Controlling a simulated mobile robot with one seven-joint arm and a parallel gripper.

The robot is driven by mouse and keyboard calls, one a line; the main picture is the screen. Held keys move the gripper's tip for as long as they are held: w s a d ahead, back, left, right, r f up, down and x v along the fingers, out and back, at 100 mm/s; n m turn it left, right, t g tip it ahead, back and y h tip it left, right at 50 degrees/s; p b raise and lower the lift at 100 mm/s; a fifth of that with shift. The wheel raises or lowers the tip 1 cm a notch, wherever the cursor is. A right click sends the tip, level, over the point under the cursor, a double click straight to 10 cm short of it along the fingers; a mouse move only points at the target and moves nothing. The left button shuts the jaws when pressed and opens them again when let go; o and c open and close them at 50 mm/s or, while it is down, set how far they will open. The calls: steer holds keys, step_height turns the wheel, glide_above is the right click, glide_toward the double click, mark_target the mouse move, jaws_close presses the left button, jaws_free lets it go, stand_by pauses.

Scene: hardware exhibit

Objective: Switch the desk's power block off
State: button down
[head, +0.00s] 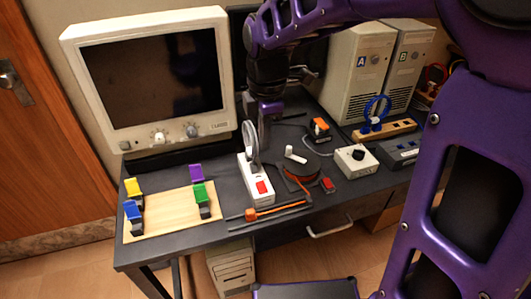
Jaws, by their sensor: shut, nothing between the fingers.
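The power block (252,197) is a long white block lying on the dark desk (225,216), right of the wooden board. It has a red rocker switch (262,187) near its front end. I cannot tell from this view which way the rocker is tipped. My gripper (268,121) points down just beyond the back end of the block, above the desk. It is shut and empty, and its fingertips are small and partly hidden. A grey ring-shaped thing (250,139) stands upright between my gripper and the block's back end.
A CRT monitor (150,80) stands at left, behind a wooden board (165,214) with coloured clips.

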mark_target(262, 183)
steer(key=shift+f, duration=0.1)
steer(key=f+b, duration=0.1)
steer(key=f, duration=0.3)
steer(key=w+f+b, duration=0.1)
steer(key=f, duration=0.4)
steer(key=f+b, duration=0.1)
steer(key=f, duration=0.3)
steer(key=shift+w+a+f, duration=0.2)
steer(key=shift+w+f, duration=0.1)
steer(key=shift+f, duration=0.05)
steer(key=shift+f, duration=0.1)
